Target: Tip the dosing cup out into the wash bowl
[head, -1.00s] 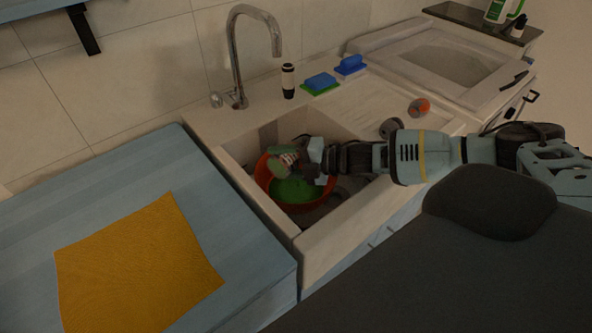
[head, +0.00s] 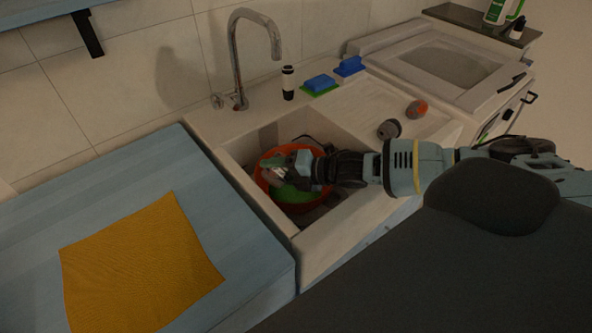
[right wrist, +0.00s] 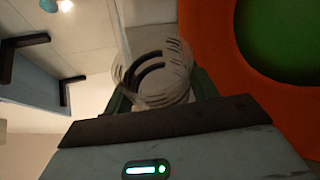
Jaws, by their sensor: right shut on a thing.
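The wash bowl (head: 263,184) is orange-red with green inside and sits in the sink. My right gripper (head: 284,165) is over the bowl's back left part, shut on the dosing cup (head: 276,174). The cup is small, pale and striped, and is mostly hidden behind the fingers in the head view. In the right wrist view the cup (right wrist: 155,75) sits between the gripper's fingers, with the bowl's orange wall (right wrist: 208,55) to the right of it. The cup looks tilted, but I cannot tell what is in it. My left gripper is not in view.
The sink's front rim (head: 325,245) runs under my right arm. The tap (head: 238,60) rises behind. An orange cloth (head: 140,265) lies on the left counter.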

